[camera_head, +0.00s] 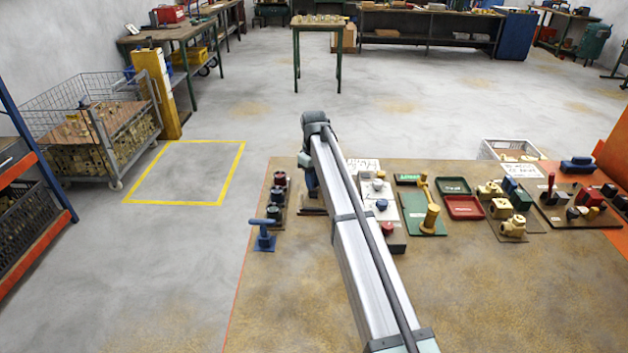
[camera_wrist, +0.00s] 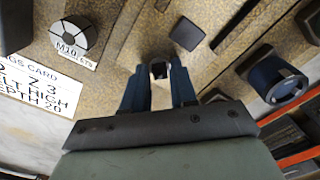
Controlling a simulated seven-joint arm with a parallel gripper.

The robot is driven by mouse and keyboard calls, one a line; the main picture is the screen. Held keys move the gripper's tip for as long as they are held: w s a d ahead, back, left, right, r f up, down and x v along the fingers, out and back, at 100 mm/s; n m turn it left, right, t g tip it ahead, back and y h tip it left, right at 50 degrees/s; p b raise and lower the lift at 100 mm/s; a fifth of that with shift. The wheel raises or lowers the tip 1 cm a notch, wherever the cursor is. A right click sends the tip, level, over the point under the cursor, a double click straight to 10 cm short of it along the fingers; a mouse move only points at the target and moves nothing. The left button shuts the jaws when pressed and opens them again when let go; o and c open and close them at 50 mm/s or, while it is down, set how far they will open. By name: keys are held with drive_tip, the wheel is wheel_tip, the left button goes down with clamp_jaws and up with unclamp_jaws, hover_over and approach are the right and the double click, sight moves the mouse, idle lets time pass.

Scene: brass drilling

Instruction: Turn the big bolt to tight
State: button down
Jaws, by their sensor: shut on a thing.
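My gripper (camera_wrist: 158,88) has its two blue fingers closed around a small piece with a dark top and pale sides (camera_wrist: 160,71) in the wrist view. This may be the head of the big bolt; I cannot tell for sure, and its lower part is hidden. In the head view my gripper (camera_head: 309,178) is over the left part of the bench, mostly covered by my arm. A round pale disc marked M10 (camera_wrist: 72,40) lies left of the fingers in the wrist view. A dark square block (camera_wrist: 187,33) stands just beyond the fingertips.
A blue-bodied cylinder (camera_wrist: 276,80) stands to the right in the wrist view; a white card (camera_wrist: 38,85) is at left. In the head view, a blue T-handle (camera_head: 263,234) and dark round pieces (camera_head: 275,196) stand left of my arm. The bench front (camera_head: 500,310) is clear.

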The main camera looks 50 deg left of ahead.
drive_tip(key=shift+m, duration=1.1)
drive_tip(key=c, duration=1.2)
unclamp_jaws()
drive_tip(key=shift+o, duration=0.2)
drive_tip(key=shift+r, duration=0.15)
wheel_tip(320, 180, up, 14)
drive_tip(key=shift+f, duration=0.2)
